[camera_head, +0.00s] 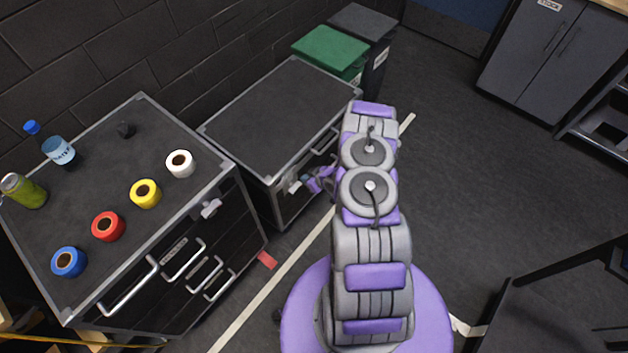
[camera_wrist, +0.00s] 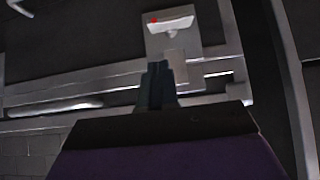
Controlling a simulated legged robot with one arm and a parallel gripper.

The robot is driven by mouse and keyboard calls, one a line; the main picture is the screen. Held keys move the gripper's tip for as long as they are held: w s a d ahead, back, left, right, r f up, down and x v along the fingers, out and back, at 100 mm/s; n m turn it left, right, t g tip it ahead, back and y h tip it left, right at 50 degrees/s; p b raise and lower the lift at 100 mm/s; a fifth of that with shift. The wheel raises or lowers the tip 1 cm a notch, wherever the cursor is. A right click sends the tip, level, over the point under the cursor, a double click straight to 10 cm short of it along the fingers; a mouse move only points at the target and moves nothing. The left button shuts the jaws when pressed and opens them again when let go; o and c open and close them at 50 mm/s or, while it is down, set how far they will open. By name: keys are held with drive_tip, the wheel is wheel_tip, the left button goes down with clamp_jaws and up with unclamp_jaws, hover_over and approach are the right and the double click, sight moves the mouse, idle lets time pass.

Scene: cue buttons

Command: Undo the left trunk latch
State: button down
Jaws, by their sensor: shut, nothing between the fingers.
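The black trunk (camera_head: 270,115) with metal edges stands in the middle of the head view, lid down. Its left latch (camera_head: 294,186) is a small light metal piece at the front left, just under the lid edge. In the wrist view the latch (camera_wrist: 170,25) shows as a pale plate with a white bar and a red dot. My gripper (camera_head: 308,184) is at the trunk's front, close beside the latch. Its dark fingers (camera_wrist: 157,72) are together and empty, pointing at the lower part of the latch plate. Whether they touch it cannot be told. My arm hides the trunk's right front.
A green-lidded bin (camera_head: 330,50) stands behind the trunk.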

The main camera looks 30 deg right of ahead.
sight(298, 184)
drive_tip(key=shift+w+a+f+b, duration=0.1)
drive_tip(key=shift+w+f+b, duration=0.2)
drive_tip(key=shift+f, duration=0.7)
drive_tip(key=shift+w+a+f+b, duration=0.1)
drive_tip(key=shift+w+f+b, duration=0.15)
drive_tip(key=shift+f, duration=0.75)
drive_tip(key=shift+w+f+b, duration=0.2)
drive_tip(key=shift+w+f, duration=0.1)
drive_tip(key=shift+f, duration=0.7)
drive_tip(key=shift+a+r, duration=0.1)
drive_tip(key=shift+a, duration=0.05)
drive_tip(key=shift+a, duration=0.15)
